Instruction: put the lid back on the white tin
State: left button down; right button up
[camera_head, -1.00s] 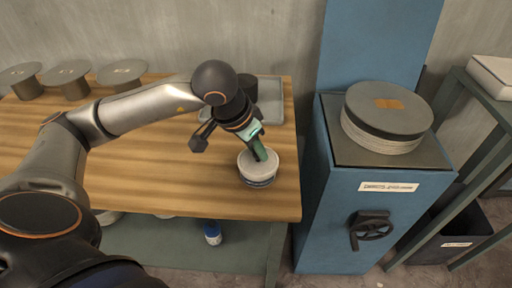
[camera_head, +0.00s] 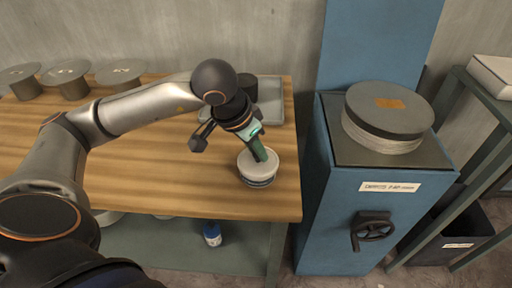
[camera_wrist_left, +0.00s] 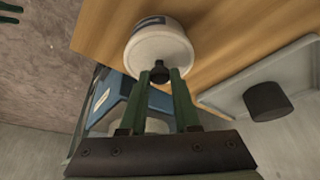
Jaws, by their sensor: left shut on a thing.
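The white tin (camera_head: 258,181) stands on the wooden table near its front right corner. Its pale round lid (camera_head: 247,160) is over the tin's mouth. I cannot tell whether it sits fully flush. My left gripper (camera_head: 261,157) comes down at a slant from above, with its green fingers at the lid's middle. In the left wrist view the gripper (camera_wrist_left: 160,74) is shut on the dark knob (camera_wrist_left: 159,72) of the lid (camera_wrist_left: 148,50). The tin's dark label (camera_wrist_left: 150,21) shows beyond the lid. My right gripper is not in view.
A grey tray (camera_head: 269,100) with a dark cylinder (camera_head: 247,86) lies behind the tin. Several grey spools (camera_head: 68,78) stand at the back left. A blue cabinet (camera_head: 370,215) with a round stack (camera_head: 388,115) stands to the right. A blue bottle (camera_head: 212,234) is below the table.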

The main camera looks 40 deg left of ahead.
pick_arm(q)
jog(key=shift+f+b, duration=0.1)
jog(key=shift+b, duration=0.2)
dwell(0.5)
jog(key=c, duration=0.7)
grip_release()
jog(key=shift+o, duration=0.7)
jog(key=o, duration=0.5)
